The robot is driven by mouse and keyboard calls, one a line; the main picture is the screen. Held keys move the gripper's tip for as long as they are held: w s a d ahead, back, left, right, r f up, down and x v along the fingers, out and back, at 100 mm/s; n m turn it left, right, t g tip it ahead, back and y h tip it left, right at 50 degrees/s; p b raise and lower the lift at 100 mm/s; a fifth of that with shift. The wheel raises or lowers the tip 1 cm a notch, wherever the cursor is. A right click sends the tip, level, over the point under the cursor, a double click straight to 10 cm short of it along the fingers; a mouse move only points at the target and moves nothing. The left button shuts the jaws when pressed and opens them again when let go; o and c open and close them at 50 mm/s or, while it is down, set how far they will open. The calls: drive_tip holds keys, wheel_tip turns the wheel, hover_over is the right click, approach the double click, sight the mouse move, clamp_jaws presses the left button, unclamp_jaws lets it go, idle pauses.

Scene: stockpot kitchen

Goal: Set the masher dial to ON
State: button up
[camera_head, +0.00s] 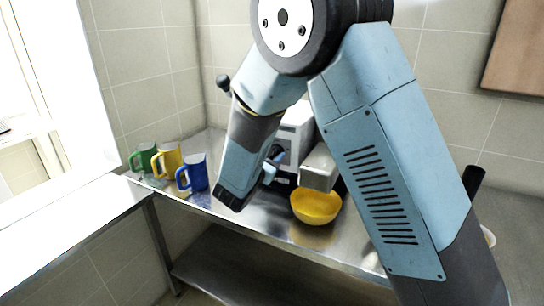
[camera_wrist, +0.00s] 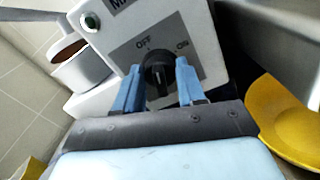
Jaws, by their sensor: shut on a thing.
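The masher is a white machine; in the head view its body (camera_head: 296,130) is partly hidden behind my arm. In the wrist view its front panel (camera_wrist: 203,35) shows a grey plate with the labels OFF and ON. The black dial (camera_wrist: 157,72) sits below these labels, with OFF above it and ON to its upper right. Its ridge appears to lie closer to OFF than to ON, but the exact setting is hard to tell. My gripper (camera_wrist: 158,88) has one blue finger on each side of the dial and is shut on it. In the head view my gripper (camera_head: 272,166) is at the machine's front.
A yellow bowl (camera_head: 316,208) stands under the machine's grey spout (camera_head: 319,168). Green (camera_head: 143,157), yellow (camera_head: 168,160) and blue (camera_head: 194,174) mugs stand at the left on the metal counter (camera_head: 260,219).

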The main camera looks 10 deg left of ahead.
drive_tip(key=m, duration=0.5)
drive_tip(key=shift+m, duration=0.3)
drive_tip(key=shift+s+d+f+m, duration=0.1)
drive_tip(key=shift+m, duration=1.05)
drive_tip(key=shift+d+f+m, duration=0.1)
drive_tip(key=shift+m, duration=1.05)
drive_tip(key=o, duration=0.8)
drive_tip(key=shift+c, duration=0.2)
drive_tip(key=shift+o, duration=1.3)
drive_tip(key=shift+a, duration=0.1)
drive_tip(key=v, duration=1.3)
drive_tip(key=shift+s+a, duration=0.15)
drive_tip(key=shift+s, duration=0.15)
